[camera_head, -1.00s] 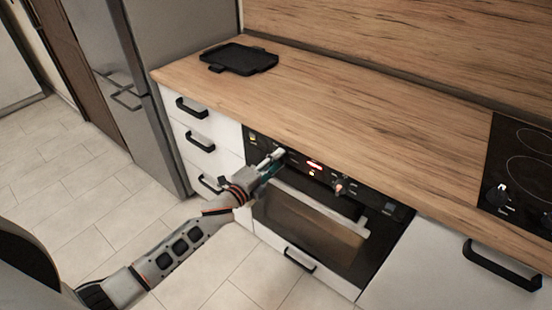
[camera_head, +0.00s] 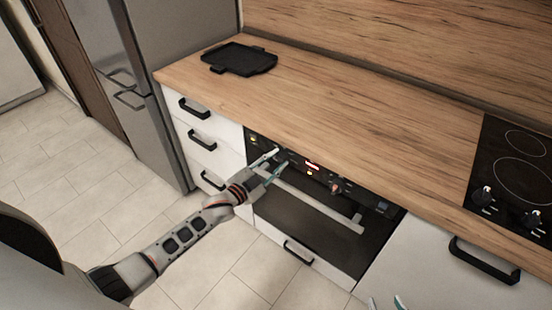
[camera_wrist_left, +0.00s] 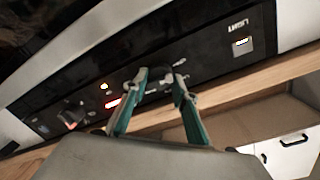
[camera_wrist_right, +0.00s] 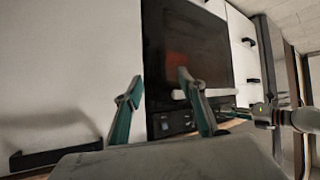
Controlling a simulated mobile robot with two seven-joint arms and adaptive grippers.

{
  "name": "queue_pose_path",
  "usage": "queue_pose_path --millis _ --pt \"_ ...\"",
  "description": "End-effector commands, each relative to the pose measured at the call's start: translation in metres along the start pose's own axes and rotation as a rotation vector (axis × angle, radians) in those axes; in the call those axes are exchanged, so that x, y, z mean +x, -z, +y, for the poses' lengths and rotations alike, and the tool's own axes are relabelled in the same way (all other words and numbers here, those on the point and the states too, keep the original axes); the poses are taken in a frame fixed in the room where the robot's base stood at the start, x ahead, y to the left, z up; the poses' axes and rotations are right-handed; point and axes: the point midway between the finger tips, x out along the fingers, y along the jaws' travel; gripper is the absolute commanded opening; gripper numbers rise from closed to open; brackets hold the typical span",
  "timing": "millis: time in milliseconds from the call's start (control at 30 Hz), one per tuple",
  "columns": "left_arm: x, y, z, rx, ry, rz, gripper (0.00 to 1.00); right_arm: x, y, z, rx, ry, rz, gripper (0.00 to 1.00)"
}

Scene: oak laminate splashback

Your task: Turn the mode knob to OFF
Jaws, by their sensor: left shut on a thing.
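The oven's black control panel (camera_head: 298,163) has a lit red display (camera_head: 312,167) in its middle. A knob (camera_wrist_left: 158,86) at the panel's left shows dark between my left fingers in the left wrist view; its pointer and marks are hidden or too small to read. My left gripper (camera_head: 277,160) is shut on this knob, one finger to each side. A second knob (camera_head: 336,187) stands right of the display, apart from the gripper. My right gripper (camera_wrist_right: 155,87) is open and empty in front of the cabinets; its fingertips show at the head view's bottom edge (camera_head: 385,303).
The oven door handle (camera_head: 315,205) runs just below the panel, close to my left gripper. The wooden worktop (camera_head: 340,130) is above, with a black tray (camera_head: 240,59) at its left. A hob with knobs (camera_head: 505,180) is at the right.

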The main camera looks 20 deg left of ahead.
Motion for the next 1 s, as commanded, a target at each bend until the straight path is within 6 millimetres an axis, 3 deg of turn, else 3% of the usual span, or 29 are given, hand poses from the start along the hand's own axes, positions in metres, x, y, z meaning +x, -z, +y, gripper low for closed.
queue_pose_path --millis 433,1000 --pt "0.0 -0.001 -0.002 -0.226 0.0 0.011 0.06 -0.004 -0.005 0.009 0.001 -0.016 -0.024 0.4" --pt "0.0 -0.001 -0.001 -0.262 -0.001 0.014 0.06 -0.005 -0.005 0.008 0.003 -0.014 -0.027 0.4"
